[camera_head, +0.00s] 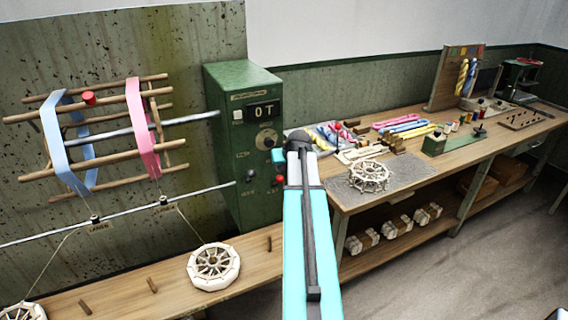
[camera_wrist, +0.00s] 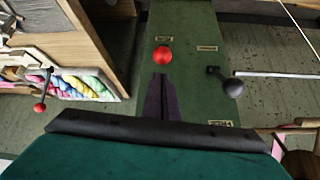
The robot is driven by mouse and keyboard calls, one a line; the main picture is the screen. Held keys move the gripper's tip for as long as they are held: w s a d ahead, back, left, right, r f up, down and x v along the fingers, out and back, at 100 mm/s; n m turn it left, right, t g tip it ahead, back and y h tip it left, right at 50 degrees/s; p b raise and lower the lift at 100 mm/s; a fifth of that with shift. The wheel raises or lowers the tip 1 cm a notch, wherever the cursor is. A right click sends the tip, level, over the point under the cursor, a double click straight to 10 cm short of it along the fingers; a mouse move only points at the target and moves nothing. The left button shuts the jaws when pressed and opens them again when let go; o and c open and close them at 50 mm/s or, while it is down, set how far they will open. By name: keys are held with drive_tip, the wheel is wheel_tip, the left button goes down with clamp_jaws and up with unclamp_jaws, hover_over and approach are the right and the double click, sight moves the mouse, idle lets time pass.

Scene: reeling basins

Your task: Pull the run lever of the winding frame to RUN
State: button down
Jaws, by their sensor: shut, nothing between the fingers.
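The winding frame's green control box (camera_head: 238,110) stands at centre in the head view, with a counter reading like 0T. On its face are a black ball-ended lever (camera_head: 251,176) and a red knob (camera_head: 278,179). In the wrist view, the black-ball lever (camera_wrist: 233,88) has a label on either side; it looks like the run lever. The labels are too small to read. My gripper (camera_wrist: 160,80) is shut and empty, its tips just below the red knob (camera_wrist: 163,55) and left of the black ball. In the head view, my arm hides the gripper.
The reel with blue (camera_head: 50,135) and pink (camera_head: 135,110) skeins stands left of the box. A spoked wheel (camera_head: 213,267) lies on the near bench. The bench at right holds a mat with another wheel (camera_head: 369,176), colourful skeins and tools. Open floor lies at lower right.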

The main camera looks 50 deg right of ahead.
drive_tip(key=shift+p+x, duration=0.65)
drive_tip(key=shift+x, duration=1.55)
